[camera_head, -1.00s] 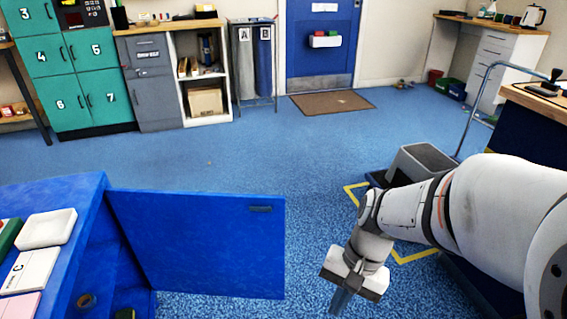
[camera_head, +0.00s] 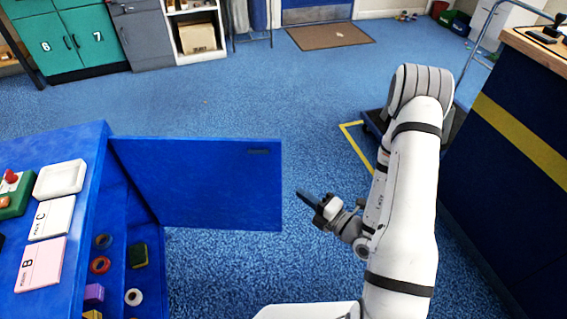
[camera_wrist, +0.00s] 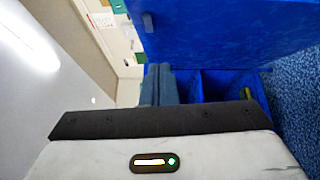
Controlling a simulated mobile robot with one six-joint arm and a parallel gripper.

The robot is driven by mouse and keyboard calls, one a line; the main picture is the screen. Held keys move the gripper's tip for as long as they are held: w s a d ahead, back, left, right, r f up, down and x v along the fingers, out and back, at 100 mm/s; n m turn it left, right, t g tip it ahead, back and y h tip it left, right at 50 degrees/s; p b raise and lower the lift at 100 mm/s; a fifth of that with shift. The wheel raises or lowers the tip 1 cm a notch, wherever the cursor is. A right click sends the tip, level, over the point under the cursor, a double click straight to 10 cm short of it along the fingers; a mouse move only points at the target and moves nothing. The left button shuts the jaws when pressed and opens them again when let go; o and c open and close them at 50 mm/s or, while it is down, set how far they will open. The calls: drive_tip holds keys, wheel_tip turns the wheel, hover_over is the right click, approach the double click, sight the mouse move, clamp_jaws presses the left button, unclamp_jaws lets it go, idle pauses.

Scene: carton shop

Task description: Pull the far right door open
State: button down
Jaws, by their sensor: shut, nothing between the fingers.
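The blue door (camera_head: 205,185) stands swung out from the right end of the blue cabinet (camera_head: 85,170), with a clear opening beside it. A small dark handle (camera_head: 258,152) is near the top of its free edge. My gripper (camera_head: 300,194) is shut and empty, pointing left at the door's free edge, with a small gap between them in the head view. In the wrist view, the shut fingers (camera_wrist: 158,85) show below the door (camera_wrist: 225,30) and its handle (camera_wrist: 148,22), with cabinet compartments (camera_wrist: 222,84) beyond.
Tape rolls and small blocks, such as a red roll (camera_head: 100,265), lie on the cabinet's shelves. A dark blue counter (camera_head: 510,170) stands at right. The blue floor beyond the door is clear.

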drive_tip(key=d+f+m+t+h, duration=0.1)
drive_tip(key=m, duration=0.1)
drive_tip(key=b, duration=0.4)
approach(275, 159)
drive_tip(key=a, duration=0.4)
drive_tip(key=w+b, duration=0.1)
drive_tip(key=w, duration=0.2)
drive_tip(key=shift+w+d, duration=0.1)
drive_tip(key=shift+w, duration=0.55)
